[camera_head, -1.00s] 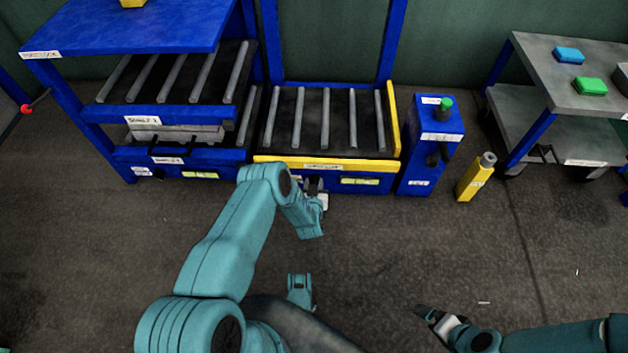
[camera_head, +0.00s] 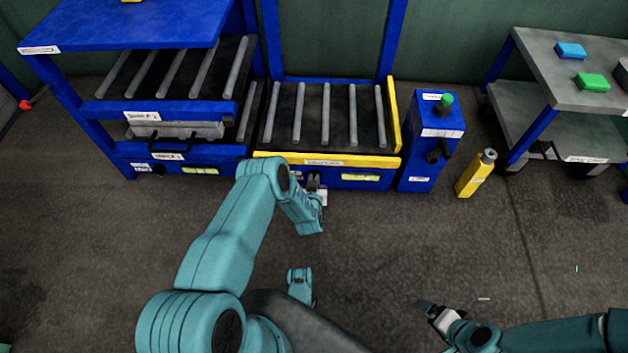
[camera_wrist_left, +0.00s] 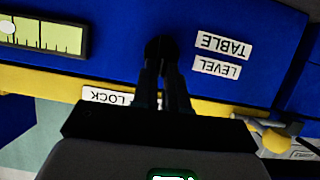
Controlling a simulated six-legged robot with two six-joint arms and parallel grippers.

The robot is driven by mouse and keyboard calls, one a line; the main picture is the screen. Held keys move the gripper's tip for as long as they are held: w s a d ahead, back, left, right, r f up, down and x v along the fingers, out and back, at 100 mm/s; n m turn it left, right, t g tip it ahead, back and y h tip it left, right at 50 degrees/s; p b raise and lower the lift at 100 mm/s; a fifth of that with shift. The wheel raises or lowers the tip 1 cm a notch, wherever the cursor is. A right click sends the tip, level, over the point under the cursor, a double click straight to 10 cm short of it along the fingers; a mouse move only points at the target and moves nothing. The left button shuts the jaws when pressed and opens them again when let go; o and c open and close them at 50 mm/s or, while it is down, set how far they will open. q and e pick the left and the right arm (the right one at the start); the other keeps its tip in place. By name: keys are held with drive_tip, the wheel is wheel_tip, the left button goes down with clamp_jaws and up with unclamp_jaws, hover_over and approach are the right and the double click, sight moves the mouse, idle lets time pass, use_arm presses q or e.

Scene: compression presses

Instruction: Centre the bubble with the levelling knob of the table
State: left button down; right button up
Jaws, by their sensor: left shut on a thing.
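The roller table (camera_head: 395,163) has a yellow front edge and a blue front panel. Its levelling knob (camera_wrist_left: 158,46) is a dark round knob beside the "TABLE LEVEL" labels, which read upside down in the left wrist view. My left gripper (camera_wrist_left: 162,62) is shut on the knob, and its fingers hide part of it. In the head view this gripper (camera_head: 316,184) is at the table's front panel. The yellow-green vial (camera_wrist_left: 48,36) is cut off by the left wrist frame. Its pale bubble (camera_wrist_left: 7,27) is at that frame's left edge. My right gripper (camera_head: 428,310) is low, away from the table.
A shelf unit (camera_head: 120,112) stands left of the table. A blue box with a green button (camera_head: 446,103) and a yellow bottle (camera_head: 476,174) stand to the right. A grey cart (camera_head: 540,75) is farther right. The floor in front is clear.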

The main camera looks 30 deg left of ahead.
use_arm(q)
drive_tip(key=shift+s+a+f+n+t+h, duration=0.2)
drive_tip(key=shift+a+f+n+t+h, duration=0.35)
drive_tip(key=shift+n+t, duration=1.3)
drive_tip(key=shift+s+a+f+n+t+h, duration=0.2)
drive_tip(key=shift+f+n+t+h, duration=0.45)
drive_tip(key=shift+n, duration=2.5)
drive_tip(key=shift+s+a+f+n+t+h, duration=0.2)
drive_tip(key=shift+a+n+t+h, duration=0.5)
drive_tip(key=shift+n, duration=1.8)
drive_tip(key=shift+d+t, duration=0.25)
drive_tip(key=shift+t, duration=0.15)
drive_tip(key=c, duration=1.2)
unclamp_jaws()
drive_tip(key=shift+o, duration=0.2)
drive_tip(key=shift+f, duration=0.1)
drive_tip(key=shift+d, duration=0.1)
